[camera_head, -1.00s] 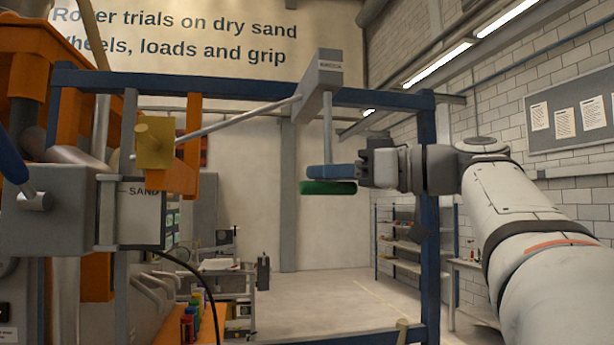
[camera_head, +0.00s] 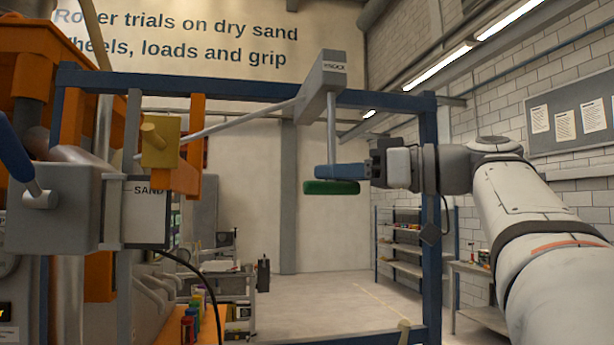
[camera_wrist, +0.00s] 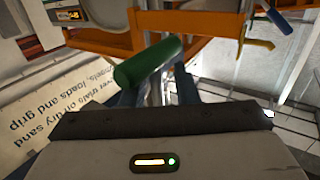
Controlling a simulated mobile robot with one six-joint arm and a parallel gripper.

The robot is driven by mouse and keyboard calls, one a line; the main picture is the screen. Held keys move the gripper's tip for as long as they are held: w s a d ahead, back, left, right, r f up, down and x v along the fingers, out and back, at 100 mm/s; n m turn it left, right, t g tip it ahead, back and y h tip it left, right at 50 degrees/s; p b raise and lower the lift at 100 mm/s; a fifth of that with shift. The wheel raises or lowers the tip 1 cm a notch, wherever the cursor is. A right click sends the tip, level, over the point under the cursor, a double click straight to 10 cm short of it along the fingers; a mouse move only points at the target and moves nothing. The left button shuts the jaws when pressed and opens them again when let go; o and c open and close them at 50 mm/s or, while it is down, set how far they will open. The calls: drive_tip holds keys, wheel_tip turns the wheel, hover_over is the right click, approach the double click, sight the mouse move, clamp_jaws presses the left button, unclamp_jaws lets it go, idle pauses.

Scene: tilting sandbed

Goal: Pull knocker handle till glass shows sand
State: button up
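The green knocker handle (camera_head: 331,187) hangs on a thin rod (camera_head: 331,125) below a grey knocker arm (camera_head: 325,72). My gripper (camera_head: 340,171) is level just above the green handle, with its blue fingers beside the rod. In the wrist view the green handle (camera_wrist: 148,62) lies just beyond the fingers (camera_wrist: 157,92), which stand apart with a gap between them; I cannot tell whether the rod is in the gap. The box marked SAND (camera_head: 147,215) is at left; its face looks plain grey, and I see no sand in it.
A yellow block (camera_head: 160,140) on an orange frame joins the knocker arm by a slanted rod. A blue frame (camera_head: 428,220) stands around the gripper, with a post at right. Shelves (camera_head: 405,240) and open floor lie behind.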

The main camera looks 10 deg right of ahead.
drive_tip(key=b+v, duration=0.1)
drive_tip(key=v, duration=0.6)
drive_tip(key=shift+a, duration=0.15)
